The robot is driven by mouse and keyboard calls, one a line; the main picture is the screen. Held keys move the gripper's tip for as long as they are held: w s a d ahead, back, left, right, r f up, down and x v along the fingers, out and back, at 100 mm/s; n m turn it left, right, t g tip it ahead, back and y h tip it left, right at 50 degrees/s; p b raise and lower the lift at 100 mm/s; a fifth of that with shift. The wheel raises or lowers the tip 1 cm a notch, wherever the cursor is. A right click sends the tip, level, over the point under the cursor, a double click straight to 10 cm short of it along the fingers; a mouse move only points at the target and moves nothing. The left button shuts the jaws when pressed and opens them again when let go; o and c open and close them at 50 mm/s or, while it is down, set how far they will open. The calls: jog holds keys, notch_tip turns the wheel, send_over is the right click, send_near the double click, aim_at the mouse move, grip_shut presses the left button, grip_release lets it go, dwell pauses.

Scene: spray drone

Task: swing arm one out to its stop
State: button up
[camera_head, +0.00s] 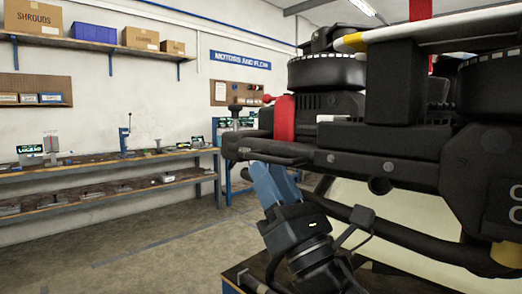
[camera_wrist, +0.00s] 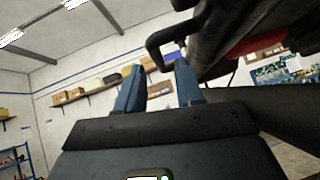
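The large black spray drone (camera_head: 405,150) fills the right of the head view. A red band (camera_head: 284,118) wraps a dark folded part on its near left side. A bar with yellow and white bands (camera_head: 372,38) crosses its top. I cannot read which arm is arm one. My gripper (camera_head: 273,172) points up under the drone's left end. In the wrist view my gripper (camera_wrist: 160,68) has its two blue fingers apart, with a clear gap. A black loop handle (camera_wrist: 153,47) stands beyond the fingertips, near the right finger. I cannot tell whether they touch.
A wall bench (camera_head: 110,160) with tools and a lower shelf runs along the left. Boxes (camera_head: 140,38) sit on a high shelf. A dark table edge (camera_head: 240,272) lies low beside my gripper. The floor (camera_head: 150,250) on the left is clear. A black hose (camera_head: 400,235) hangs below the drone.

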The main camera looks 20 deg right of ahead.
jog(key=shift+p+x, duration=0.6)
jog(key=shift+x, duration=1.6)
jog(key=shift+f, duration=0.1)
grip_shut()
